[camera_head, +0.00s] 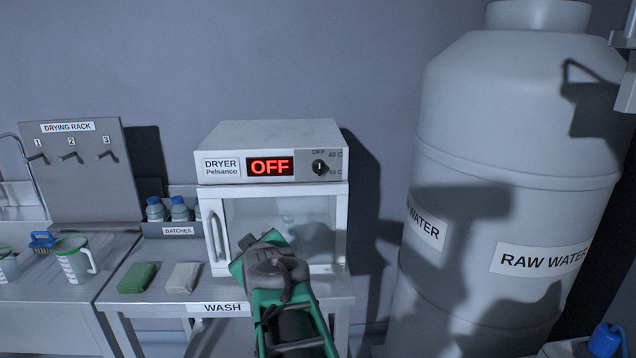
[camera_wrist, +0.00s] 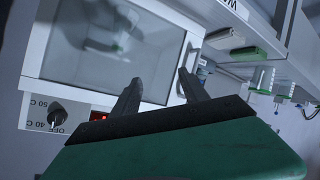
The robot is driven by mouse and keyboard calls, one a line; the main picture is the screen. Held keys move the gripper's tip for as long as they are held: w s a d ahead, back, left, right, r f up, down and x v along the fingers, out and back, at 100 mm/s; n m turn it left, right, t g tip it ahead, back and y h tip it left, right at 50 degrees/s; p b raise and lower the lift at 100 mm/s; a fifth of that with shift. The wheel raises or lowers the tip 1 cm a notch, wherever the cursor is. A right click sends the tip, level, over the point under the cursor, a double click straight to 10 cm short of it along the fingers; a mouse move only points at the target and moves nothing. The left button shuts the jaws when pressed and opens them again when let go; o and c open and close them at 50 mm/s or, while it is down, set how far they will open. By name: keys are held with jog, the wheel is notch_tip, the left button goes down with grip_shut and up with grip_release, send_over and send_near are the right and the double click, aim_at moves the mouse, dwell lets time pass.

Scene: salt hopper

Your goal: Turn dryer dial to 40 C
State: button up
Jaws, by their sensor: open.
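The white dryer (camera_head: 270,140) stands on the bench with its door closed. Its red display (camera_head: 270,166) reads OFF. The black dial (camera_head: 320,168) sits right of the display, with OFF, 40 C and 50 C marked around it, and its pointer looks upright. In the wrist view the dial (camera_wrist: 56,116) is at the lower left, off to the side of the fingers. My gripper (camera_wrist: 158,88) is open and empty, its two dark fingers apart in front of the dryer door. In the head view my green arm end covers part of the door's lower left.
The dryer door handle (camera_head: 216,235) is on the door's left. A green sponge (camera_head: 138,278) and a pale sponge (camera_head: 183,277) lie on the wash bench left of my arm. The large raw water tank (camera_head: 515,150) stands at right. Bottles (camera_head: 179,208) stand behind.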

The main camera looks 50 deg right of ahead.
aim_at(319, 169)
jog(key=s+d+r+h, duration=0.3)
jog(key=s+d+r, duration=0.1)
jog(key=d+r, duration=0.25)
jog(key=s+d+r+h, duration=0.4)
jog(key=d+r, duration=0.2)
jog(key=d, duration=0.1)
jog(key=shift+t, duration=0.4)
jog(key=p+x, duration=0.2)
jog(key=x, duration=0.5)
jog(key=shift+w, duration=0.2)
jog(key=shift+w+d, duration=0.15)
jog(key=shift+c, duration=0.2)
grip_shut()
